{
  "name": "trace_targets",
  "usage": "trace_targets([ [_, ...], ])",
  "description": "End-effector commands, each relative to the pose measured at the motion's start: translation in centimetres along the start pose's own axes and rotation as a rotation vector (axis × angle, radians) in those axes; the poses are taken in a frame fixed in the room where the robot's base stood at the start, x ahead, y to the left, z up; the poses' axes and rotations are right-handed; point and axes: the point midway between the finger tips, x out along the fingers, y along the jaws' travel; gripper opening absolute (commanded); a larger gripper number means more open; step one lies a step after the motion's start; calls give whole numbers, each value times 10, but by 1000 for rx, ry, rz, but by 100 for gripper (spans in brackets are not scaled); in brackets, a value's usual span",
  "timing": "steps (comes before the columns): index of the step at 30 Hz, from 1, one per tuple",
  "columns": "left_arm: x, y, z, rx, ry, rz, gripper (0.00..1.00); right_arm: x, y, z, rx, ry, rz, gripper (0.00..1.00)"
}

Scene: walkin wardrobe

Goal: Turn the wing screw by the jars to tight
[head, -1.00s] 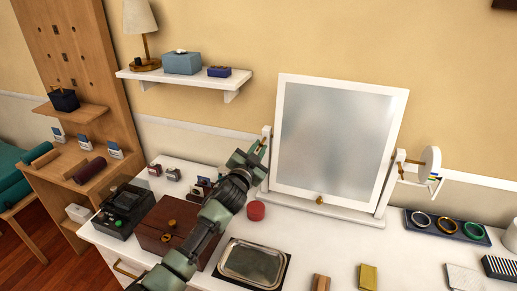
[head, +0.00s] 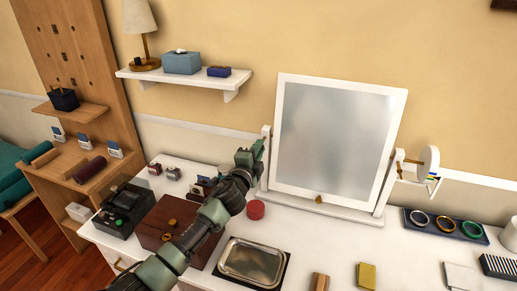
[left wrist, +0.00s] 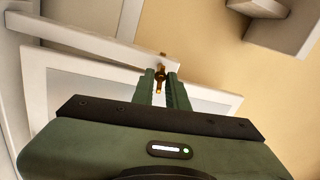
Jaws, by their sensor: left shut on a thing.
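A brass wing screw (left wrist: 160,76) shows in the left wrist view at the white mirror post, between my left gripper's two fingers (left wrist: 163,88). In the head view my left gripper (head: 257,150) is at the top of the mirror's left post, shut on the screw, which it mostly hides there. The framed mirror (head: 338,143) stands upright between its posts. A second brass fitting (head: 399,162) is on the right post, beside a white disc with coloured marks. My right gripper is not in view.
A round red pot (head: 256,209) stands near the left post. Small containers (head: 173,173) stand behind a wooden box (head: 160,225) on the left. A metal tray (head: 252,262) lies in front. A white wall shelf (head: 185,76) is above left. My left arm crosses above the box.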

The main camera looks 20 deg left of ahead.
Motion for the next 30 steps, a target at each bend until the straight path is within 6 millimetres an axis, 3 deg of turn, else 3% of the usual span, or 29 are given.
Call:
trace_targets([
  [9, 0, 2, 0, 135, 0, 4, 0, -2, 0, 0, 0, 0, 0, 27],
  [26, -1, 4, 0, 165, 1, 5, 0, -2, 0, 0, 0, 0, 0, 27],
  [27, -1, 4, 0, 165, 1, 5, 17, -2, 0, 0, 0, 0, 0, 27],
  [28, -1, 3, 0, 165, 1, 5, 26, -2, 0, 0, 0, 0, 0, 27],
  [30, 0, 3, 0, 164, 1, 4, 27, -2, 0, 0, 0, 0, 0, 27],
])
